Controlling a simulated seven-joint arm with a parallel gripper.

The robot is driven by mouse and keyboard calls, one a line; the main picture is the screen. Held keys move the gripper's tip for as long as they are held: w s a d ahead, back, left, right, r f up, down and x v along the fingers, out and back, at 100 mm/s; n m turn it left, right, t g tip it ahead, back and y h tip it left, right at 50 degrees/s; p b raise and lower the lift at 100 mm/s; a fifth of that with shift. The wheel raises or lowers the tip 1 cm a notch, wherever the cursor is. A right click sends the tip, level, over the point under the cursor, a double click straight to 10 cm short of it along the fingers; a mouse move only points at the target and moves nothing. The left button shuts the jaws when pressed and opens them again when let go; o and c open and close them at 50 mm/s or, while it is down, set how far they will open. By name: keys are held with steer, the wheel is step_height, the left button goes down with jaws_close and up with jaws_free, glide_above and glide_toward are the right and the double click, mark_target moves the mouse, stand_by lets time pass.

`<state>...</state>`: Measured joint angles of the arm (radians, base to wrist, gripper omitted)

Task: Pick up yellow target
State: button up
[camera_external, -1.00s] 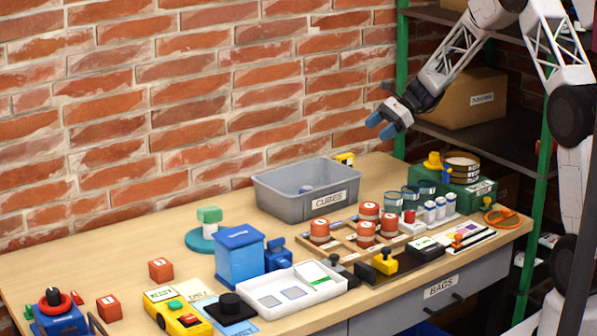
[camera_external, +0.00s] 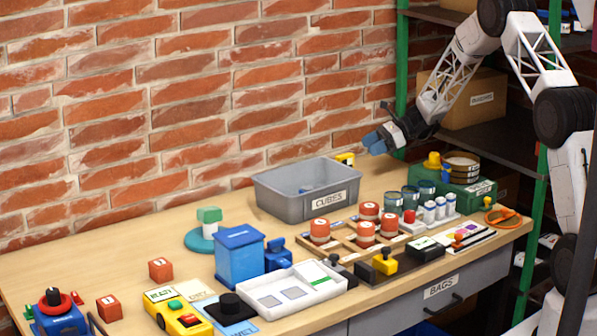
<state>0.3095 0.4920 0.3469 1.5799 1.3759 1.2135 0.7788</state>
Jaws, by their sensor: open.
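Several yellow things are in view, and I cannot tell which one is the target. A small yellow piece (camera_external: 345,158) with dark marks is partly hidden behind the far right corner of the grey bin. A yellow knobbed piece (camera_external: 385,262) stands near the table's front edge. A yellow knob-shaped piece (camera_external: 433,161) is on the green case at the right. My gripper (camera_external: 375,143), with blue fingertips, is open and empty. It hangs in the air above the back of the table, just up and right of the piece behind the bin.
The grey bin (camera_external: 290,207) labelled CUBES stands at the back. The green case (camera_external: 470,190) is beside a dark shelf (camera_external: 480,148). A brick wall runs behind the table. The back left tabletop is clear.

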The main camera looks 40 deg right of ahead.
mark_target(352, 154)
steer(key=shift+x, duration=1.3)
steer(key=shift+x, duration=2.6)
jaws_close()
